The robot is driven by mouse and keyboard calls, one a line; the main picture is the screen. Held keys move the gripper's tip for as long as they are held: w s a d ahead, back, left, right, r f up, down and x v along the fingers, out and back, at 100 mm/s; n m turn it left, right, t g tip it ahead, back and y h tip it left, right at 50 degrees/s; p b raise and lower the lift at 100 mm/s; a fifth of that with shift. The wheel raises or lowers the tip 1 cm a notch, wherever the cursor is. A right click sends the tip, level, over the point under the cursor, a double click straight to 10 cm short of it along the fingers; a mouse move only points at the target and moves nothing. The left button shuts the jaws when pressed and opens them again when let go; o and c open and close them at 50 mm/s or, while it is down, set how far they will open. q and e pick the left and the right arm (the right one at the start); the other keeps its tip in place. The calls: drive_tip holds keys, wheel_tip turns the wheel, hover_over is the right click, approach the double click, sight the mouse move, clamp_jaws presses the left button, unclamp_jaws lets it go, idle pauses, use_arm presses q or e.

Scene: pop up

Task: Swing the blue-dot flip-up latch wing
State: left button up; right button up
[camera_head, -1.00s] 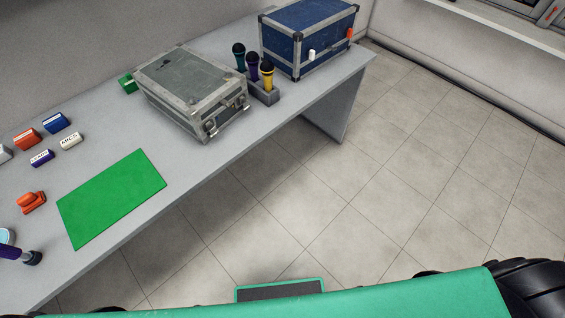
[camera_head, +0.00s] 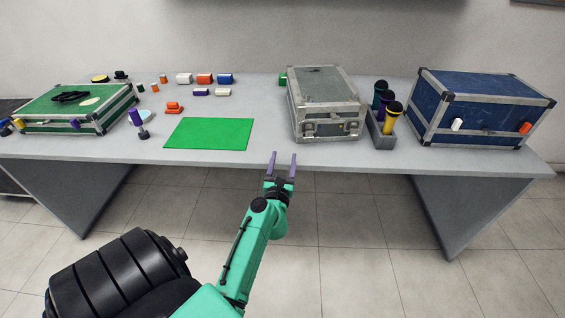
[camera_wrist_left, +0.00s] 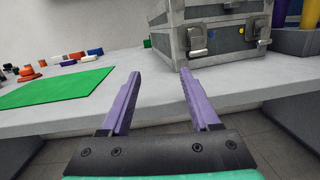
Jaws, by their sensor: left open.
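The right latch (camera_wrist_left: 257,29) has a small yellowish mark. Both marks are too small to read surely, and I cannot tell how the wings stand. My left gripper (camera_head: 281,161) is open and empty. It is in front of the table's edge, left of and below the case, apart from it. My right gripper is not in view.
A green mat (camera_head: 209,134) lies left of the case. A holder (camera_head: 380,131) with three microphones and a blue case (camera_head: 478,108) stand to the right. A green case (camera_head: 75,108) and several small blocks are at the left. The table's front edge (camera_head: 330,161) lies beyond my gripper.

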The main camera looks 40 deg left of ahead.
sight(285, 152)
use_arm(q)
drive_tip(key=shift+a+f+n+g, duration=0.2)
drive_tip(key=shift+a+n+g, duration=0.1)
drive_tip(key=shift+a+n, duration=0.15)
drive_tip(key=x, duration=0.7)
drive_tip(key=shift+w, duration=0.35)
drive_tip(key=shift+c, duration=0.3)
clamp_jaws()
drive_tip(key=shift+c, duration=2.1)
unclamp_jaws()
drive_tip(key=shift+s, duration=0.1)
